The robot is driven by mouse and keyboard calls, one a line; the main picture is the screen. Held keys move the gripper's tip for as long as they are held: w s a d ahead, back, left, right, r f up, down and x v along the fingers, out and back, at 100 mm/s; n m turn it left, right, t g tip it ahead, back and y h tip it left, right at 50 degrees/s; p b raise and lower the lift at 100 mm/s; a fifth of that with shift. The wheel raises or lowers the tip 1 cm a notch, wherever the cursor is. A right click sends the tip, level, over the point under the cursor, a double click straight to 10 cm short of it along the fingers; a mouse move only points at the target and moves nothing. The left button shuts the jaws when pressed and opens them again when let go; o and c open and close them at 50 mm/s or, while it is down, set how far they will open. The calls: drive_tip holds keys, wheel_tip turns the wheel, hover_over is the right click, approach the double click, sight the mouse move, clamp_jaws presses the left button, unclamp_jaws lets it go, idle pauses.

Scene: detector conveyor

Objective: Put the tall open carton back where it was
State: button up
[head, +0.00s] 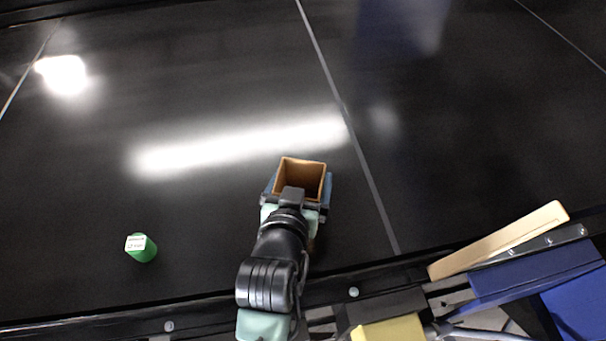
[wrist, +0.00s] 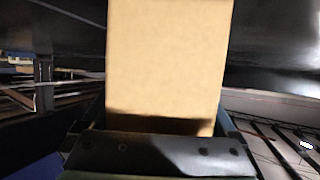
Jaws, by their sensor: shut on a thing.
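The tall open carton (head: 301,176) is brown, with its open top facing up toward the head camera. In the head view it is over the black conveyor surface, near its front edge, right of the middle of the near section. My gripper (head: 298,194) is shut on it, with a finger on each side. In the wrist view the carton's plain tan side (wrist: 167,65) fills the middle, between the fingers of my gripper (wrist: 160,130). The carton's base is hidden in the head view, so I cannot tell whether it touches the belt.
A green cylinder with a white top (head: 141,247) stands on the black conveyor (head: 80,200) to the left. A pale board (head: 500,240) and blue parts (head: 540,275) lie at the front right edge.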

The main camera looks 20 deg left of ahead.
drive_tip(key=shift+f, duration=0.15)
drive_tip(key=o, duration=1.1)
drive_tip(key=shift+o, duration=0.2)
drive_tip(key=shift+s+r, duration=0.15)
drive_tip(key=shift+r, duration=0.05)
drive_tip(key=v, duration=1.1)
drive_tip(key=shift+s+b, duration=0.35)
drive_tip(key=shift+b, duration=0.05)
